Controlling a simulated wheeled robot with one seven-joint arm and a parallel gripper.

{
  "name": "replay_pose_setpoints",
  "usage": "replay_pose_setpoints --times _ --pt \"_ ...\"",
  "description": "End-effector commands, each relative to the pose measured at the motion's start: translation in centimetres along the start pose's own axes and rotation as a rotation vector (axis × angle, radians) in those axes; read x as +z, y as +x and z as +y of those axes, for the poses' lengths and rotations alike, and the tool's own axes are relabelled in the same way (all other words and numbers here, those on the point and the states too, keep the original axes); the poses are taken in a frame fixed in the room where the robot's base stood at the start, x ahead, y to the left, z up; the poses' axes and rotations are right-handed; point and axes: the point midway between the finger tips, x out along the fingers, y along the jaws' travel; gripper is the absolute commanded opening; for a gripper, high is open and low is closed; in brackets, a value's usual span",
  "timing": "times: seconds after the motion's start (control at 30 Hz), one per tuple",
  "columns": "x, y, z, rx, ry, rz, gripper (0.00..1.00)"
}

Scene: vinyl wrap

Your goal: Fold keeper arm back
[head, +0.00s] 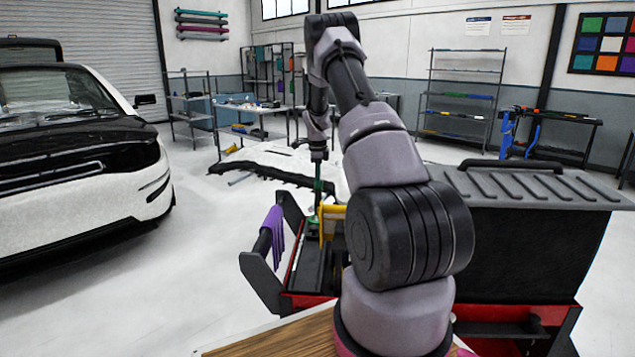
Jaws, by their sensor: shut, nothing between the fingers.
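My gripper (317,208) points straight down over the open tool cart, at the end of my arm, and is small in the head view. Its fingers look closed together, with no held object visible. A yellow part (328,222) stands upright just right of the fingertips; I cannot tell whether they touch. Small green parts show at and just below the fingers. I cannot clearly make out which part is the keeper arm. The roll holder (263,246) on the cart's left side has black end plates and a purple cloth draped over its bar. My arm hides much of the cart's right part.
The cart (300,301) has a red body and a raised ribbed grey lid (540,186) at right. A wooden top (285,340) is in front. A white and black car (80,160) stands at left. A bumper (262,172) lies behind the cart. Open floor lies between car and cart.

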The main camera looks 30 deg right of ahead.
Motion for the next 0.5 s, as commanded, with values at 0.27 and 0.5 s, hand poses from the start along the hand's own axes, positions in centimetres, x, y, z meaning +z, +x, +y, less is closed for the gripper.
replay_pose_setpoints --times 0.27,0.5 --pt "-0.1 0.9 -2.6 0.046 0.000 0.002 0.00" --pt "-0.1 1.7 -4.2 0.046 0.000 0.002 0.00"
